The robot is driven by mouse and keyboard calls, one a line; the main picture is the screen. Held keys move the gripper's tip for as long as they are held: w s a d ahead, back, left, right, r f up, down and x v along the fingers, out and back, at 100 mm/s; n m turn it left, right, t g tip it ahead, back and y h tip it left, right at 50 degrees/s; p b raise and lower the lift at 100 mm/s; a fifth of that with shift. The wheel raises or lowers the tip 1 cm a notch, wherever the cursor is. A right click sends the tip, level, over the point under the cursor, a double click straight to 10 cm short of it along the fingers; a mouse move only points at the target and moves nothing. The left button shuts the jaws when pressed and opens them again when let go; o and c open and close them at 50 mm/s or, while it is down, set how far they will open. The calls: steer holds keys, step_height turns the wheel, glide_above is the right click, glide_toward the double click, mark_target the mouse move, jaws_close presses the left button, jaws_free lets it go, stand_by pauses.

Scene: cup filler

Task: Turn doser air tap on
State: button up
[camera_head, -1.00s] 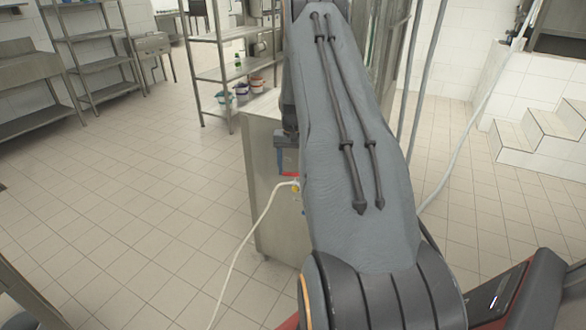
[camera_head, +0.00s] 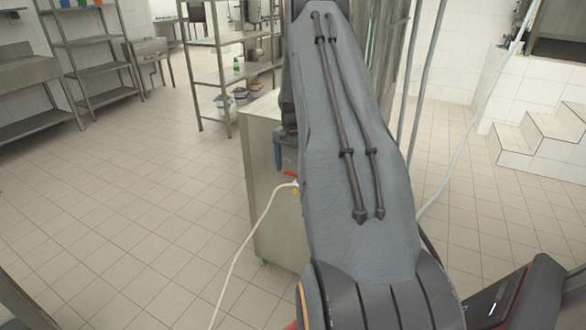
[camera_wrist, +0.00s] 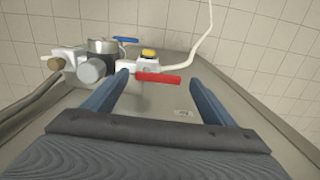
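The red tap handle (camera_wrist: 158,78) lies roughly level in the wrist view, on a white valve body (camera_wrist: 126,68) beside a yellow-ended fitting (camera_wrist: 148,53). My gripper (camera_wrist: 159,79) is open, with one blue finger on each side of the red handle. I see a gap between each finger and the handle's ends; depth between fingertips and handle is hard to judge. In the head view the red handle (camera_head: 291,174) shows at the side of the steel machine (camera_head: 268,205), just below my gripper, which is mostly hidden behind my arm.
A blue handle (camera_wrist: 125,40) and a grey round fitting (camera_wrist: 92,69) sit left of the red handle. A white hose (camera_head: 243,240) runs from the valve to the floor. Steel shelves (camera_head: 222,75) stand behind the machine. The tiled floor on the left is clear.

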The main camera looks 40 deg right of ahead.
mark_target(292, 173)
steer(key=shift+s+d, duration=0.1)
step_height(292, 173, up, 7)
steer(key=shift+r+b, duration=0.2)
steer(key=shift+b, duration=0.6)
steer(key=shift+r, duration=0.15)
